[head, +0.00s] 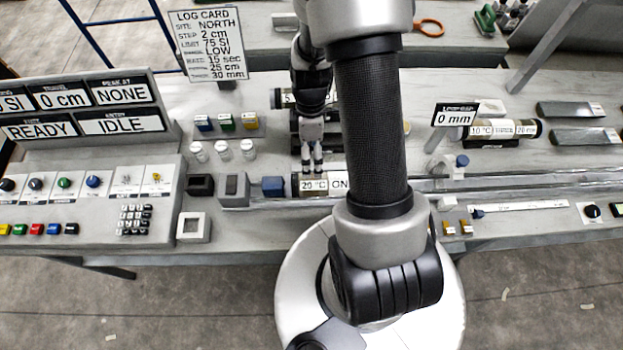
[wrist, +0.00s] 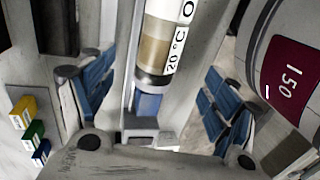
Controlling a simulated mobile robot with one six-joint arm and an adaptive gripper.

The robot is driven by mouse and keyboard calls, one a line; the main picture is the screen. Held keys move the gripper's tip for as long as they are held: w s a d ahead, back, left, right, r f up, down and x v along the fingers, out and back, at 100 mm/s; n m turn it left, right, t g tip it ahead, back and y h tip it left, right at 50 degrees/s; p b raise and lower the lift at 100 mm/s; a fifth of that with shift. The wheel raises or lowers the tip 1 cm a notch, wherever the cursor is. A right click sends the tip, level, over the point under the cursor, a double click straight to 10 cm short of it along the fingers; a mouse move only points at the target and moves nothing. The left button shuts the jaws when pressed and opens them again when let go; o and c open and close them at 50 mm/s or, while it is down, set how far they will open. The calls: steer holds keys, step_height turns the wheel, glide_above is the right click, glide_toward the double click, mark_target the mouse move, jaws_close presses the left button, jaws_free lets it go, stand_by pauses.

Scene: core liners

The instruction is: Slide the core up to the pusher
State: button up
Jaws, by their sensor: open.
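The core (head: 313,184) is a clear liner with a dark end cap and a white label reading "20 °C ON". It lies in the rail, its right part hidden behind my arm. In the wrist view the core (wrist: 155,50) shows brown and pale bands. The pusher (head: 272,186) is a blue block just left of the core; it also shows below the dark cap in the wrist view (wrist: 147,104). The two are very close, and I cannot tell if they touch. My gripper (head: 312,168) is open above the core, its blue-padded fingers (wrist: 155,95) on either side.
A grey rounded body with a maroon "150" label (wrist: 290,80) stands close on the right in the wrist view. Small white jars (head: 222,151) and coloured blocks (head: 227,123) stand behind the rail. Another core (head: 505,129) lies at the right. The display reads READY and IDLE (head: 80,127).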

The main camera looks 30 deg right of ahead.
mark_target(312, 177)
steer(key=b+x, duration=0.2)
steer(key=x, duration=0.9)
steer(key=shift+s+a+f, duration=0.1)
steer(key=shift+f, duration=0.15)
steer(key=shift+c, duration=0.3)
jaws_close()
stand_by(0.4)
